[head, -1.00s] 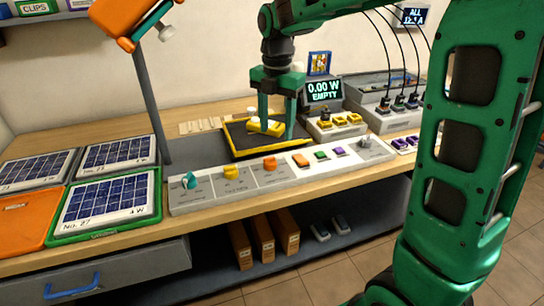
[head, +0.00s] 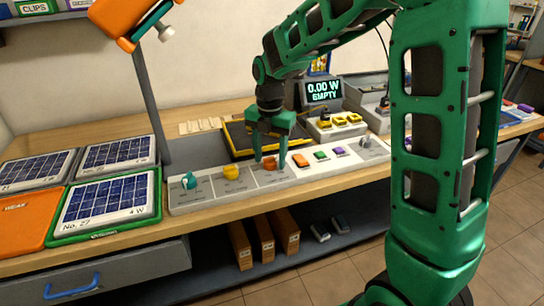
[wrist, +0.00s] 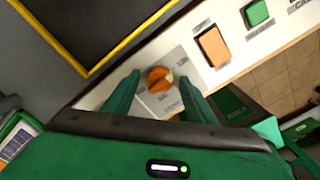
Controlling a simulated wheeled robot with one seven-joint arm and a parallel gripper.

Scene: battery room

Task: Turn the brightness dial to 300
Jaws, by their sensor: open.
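A long light-grey control panel (head: 205,199) at the bench's front edge carries a teal dial (head: 190,181), a yellow dial (head: 231,172), an orange dial (head: 269,163) and a grey knob (head: 366,142). Their labels are too small to read, so I cannot tell which is brightness. My gripper (head: 270,158) is open, pointing down, with its fingers on either side of the orange dial. In the wrist view the orange dial (wrist: 160,78) lies between the fingertips (wrist: 159,82), and I see no clear contact. The dial's setting is not readable.
An orange, a green and a purple button (head: 339,152) sit right of the orange dial. A yellow-edged dark tray (head: 238,143) lies behind the panel. A display (head: 322,91) reads 0.00 W EMPTY. Solar panels (head: 106,197) lie left; a lamp post (head: 150,108) stands behind.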

